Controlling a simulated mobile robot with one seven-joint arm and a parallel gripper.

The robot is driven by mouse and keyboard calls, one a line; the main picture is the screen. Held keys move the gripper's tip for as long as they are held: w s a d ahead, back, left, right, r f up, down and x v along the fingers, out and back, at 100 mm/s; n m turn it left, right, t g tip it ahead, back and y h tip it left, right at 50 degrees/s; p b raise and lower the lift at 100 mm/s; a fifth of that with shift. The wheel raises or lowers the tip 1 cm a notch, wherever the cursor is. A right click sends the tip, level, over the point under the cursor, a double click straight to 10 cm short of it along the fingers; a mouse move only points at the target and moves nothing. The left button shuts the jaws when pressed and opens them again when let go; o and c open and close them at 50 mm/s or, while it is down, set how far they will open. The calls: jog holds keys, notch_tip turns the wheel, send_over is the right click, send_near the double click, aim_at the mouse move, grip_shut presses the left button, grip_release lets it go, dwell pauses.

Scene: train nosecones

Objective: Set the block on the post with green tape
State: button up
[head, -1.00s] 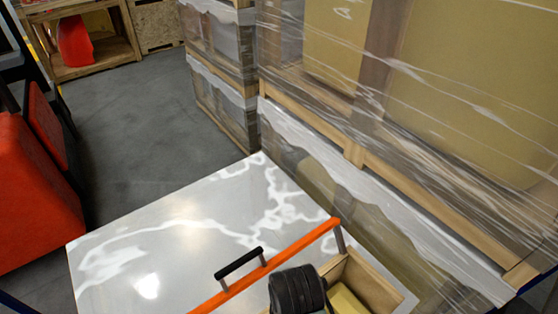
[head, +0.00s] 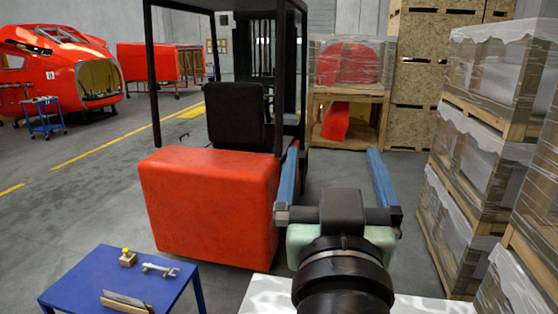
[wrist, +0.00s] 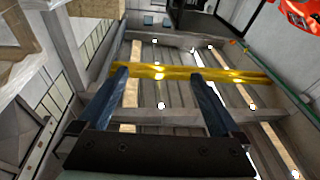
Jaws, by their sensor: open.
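My gripper (head: 334,165) is raised in front of me in the head view. Its two blue fingers are spread wide with nothing between them. The fingers also show in the wrist view (wrist: 160,85), pointing up toward the roof. A small wooden block with a yellow top (head: 128,258) stands on the blue table (head: 82,282) at lower left, well apart from my gripper. I cannot tell whether it is the task's block. No post with green tape can be made out in either view.
A wrench (head: 161,270) lies on the blue table. A red forklift (head: 205,205) stands behind it. Wrapped pallets (head: 470,195) line the right. A pale tabletop (head: 268,297) lies below my arm. A yellow overhead beam (wrist: 165,72) crosses the roof.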

jog(key=s+a+r+t+y, duration=0.1)
jog(key=s+a+r+t, duration=0.1)
jog(key=r, duration=0.3)
jog(key=s+a+r+t+y, duration=0.1)
jog(key=s+a+r+t, duration=0.1)
jog(key=s+r, duration=0.2)
jog(key=s+a+r+n+t+y, duration=0.1)
jog(key=s+a+r+t, duration=0.2)
jog(key=r, duration=0.4)
jog(key=shift+s, duration=0.4)
notch_tip(320, 180, down, 15)
jog(key=b, duration=1.4)
jog(key=shift+d, duration=0.25)
